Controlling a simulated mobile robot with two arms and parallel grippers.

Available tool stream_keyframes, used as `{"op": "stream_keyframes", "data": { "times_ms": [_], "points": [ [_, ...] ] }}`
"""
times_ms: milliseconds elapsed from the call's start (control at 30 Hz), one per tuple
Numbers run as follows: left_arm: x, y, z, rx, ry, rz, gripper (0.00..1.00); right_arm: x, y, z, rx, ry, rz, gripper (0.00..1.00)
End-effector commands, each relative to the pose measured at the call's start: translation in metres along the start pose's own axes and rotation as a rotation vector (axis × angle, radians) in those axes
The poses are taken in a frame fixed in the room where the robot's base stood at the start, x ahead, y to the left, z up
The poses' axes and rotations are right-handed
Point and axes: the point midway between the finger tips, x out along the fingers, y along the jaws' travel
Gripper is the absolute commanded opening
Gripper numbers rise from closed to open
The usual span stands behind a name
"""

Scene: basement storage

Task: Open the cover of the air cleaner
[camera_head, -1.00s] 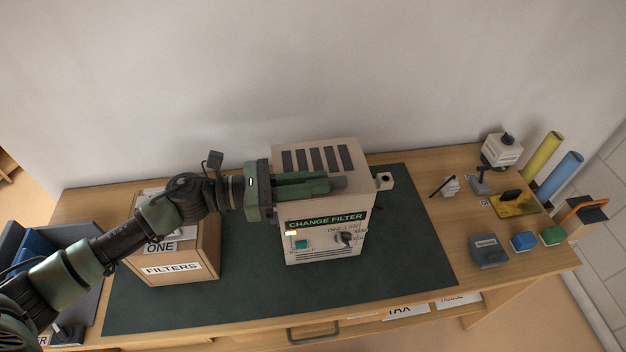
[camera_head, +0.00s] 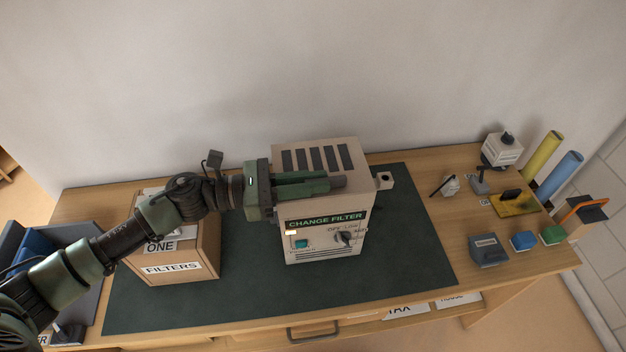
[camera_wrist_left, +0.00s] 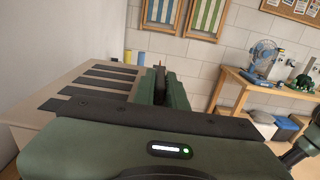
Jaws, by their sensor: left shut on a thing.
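The air cleaner (camera_head: 318,248) is a beige box on the dark green mat, with a slotted top, a green CHANGE FILTER sign, a teal button and a dark knob on its front. Its cover seems closed, though the gripper hides its front upper edge. My left gripper (camera_head: 336,183) lies along that edge from the left, shut on a part that its fingers mostly hide. In the left wrist view, the slotted top (camera_wrist_left: 92,82) is left of the fingers, and a dark upright piece shows between the fingertips (camera_wrist_left: 160,88). My right gripper is not in view.
A FILTERS carton (camera_head: 172,262) stands left of the cleaner under my left arm. A small beige block with a dark hole (camera_head: 384,180) is at the cleaner's right side. Several small items and yellow and blue rolls (camera_head: 560,176) crowd the table's right. The mat (camera_head: 410,250) is clear between.

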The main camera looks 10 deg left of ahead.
Motion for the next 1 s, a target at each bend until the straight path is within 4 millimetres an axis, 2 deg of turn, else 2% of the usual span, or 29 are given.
{"op": "stream_keyframes", "data": {
  "times_ms": [667, 1000],
  "points": [
    [0.000, 0.001, 0.002, -0.009, 0.000, 0.001, 0.00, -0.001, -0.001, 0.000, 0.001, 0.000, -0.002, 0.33],
    [0.000, 0.014, 0.024, -0.157, -0.001, 0.001, 0.00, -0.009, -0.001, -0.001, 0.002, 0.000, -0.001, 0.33]
  ]
}}
